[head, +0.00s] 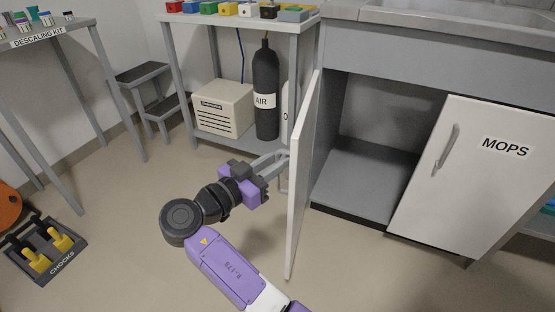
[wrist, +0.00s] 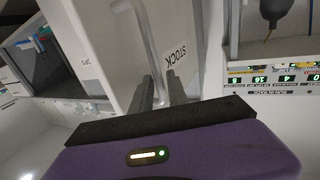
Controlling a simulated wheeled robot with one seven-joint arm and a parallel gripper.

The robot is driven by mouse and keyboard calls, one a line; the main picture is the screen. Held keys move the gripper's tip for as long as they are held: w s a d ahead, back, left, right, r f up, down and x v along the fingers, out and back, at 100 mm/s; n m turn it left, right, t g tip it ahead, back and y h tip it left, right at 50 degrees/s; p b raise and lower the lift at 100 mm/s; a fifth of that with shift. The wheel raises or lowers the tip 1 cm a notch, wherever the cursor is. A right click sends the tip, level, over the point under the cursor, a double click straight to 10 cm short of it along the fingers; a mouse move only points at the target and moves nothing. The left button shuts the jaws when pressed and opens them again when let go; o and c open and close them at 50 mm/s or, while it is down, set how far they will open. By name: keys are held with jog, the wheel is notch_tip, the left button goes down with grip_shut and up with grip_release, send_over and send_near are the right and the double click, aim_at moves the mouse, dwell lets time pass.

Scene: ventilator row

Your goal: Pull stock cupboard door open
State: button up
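The stock cupboard door (head: 303,185) stands swung wide open from the left side of the cabinet, seen nearly edge-on in the head view. Its face with the upside-down STOCK label (wrist: 177,55) shows in the wrist view. The light grey bar handle (wrist: 143,35) runs down between my fingers. My gripper (head: 279,163) is at the door's left face, its fingers closed around the handle; it also shows in the wrist view (wrist: 161,92). The open cupboard (head: 365,165) looks empty in its visible part.
The MOPS door (head: 470,175) to the right is shut. A shelf unit with an AIR cylinder (head: 266,90) and a beige box (head: 223,108) stands behind my gripper. A step stool (head: 148,90) and a chocks tray (head: 45,250) are at left. Floor left of the door is clear.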

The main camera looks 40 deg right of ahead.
jog(key=a+p, duration=0.2)
jog(key=a, duration=0.5)
jog(key=shift+s+a, duration=0.25)
jog(key=shift+a, duration=0.05)
